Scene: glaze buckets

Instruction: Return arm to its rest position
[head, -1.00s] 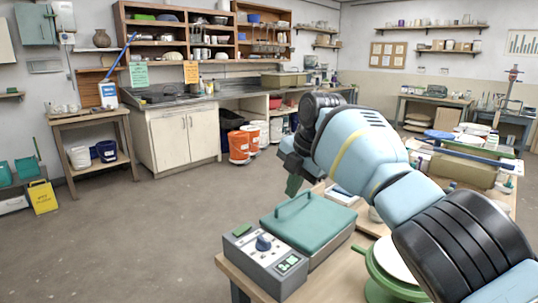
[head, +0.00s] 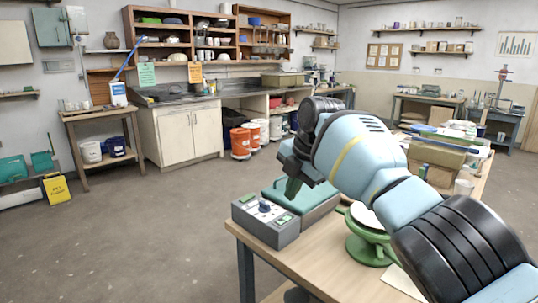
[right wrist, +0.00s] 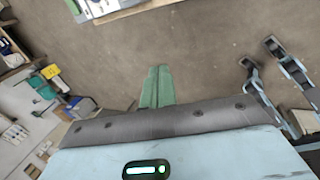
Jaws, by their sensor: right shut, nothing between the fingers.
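My right arm reaches in from the lower right of the head view, bent over the wooden table (head: 300,262). Its gripper (head: 293,188) has green fingers pointing down, partly hidden by the wrist, in front of a teal-lidded box. In the right wrist view the two green fingers (right wrist: 157,86) lie together with nothing between them, over bare brown floor. An orange bucket (head: 240,143) and a white bucket (head: 262,131) stand on the floor beside the sink cabinet. A white bucket (head: 91,152) and a dark blue one (head: 116,147) are on the left stand's lower shelf.
A grey control box (head: 265,222) and the teal-lidded box (head: 318,201) sit at the near table's left end, beside a green wheel stand (head: 368,240). The floor between is clear.

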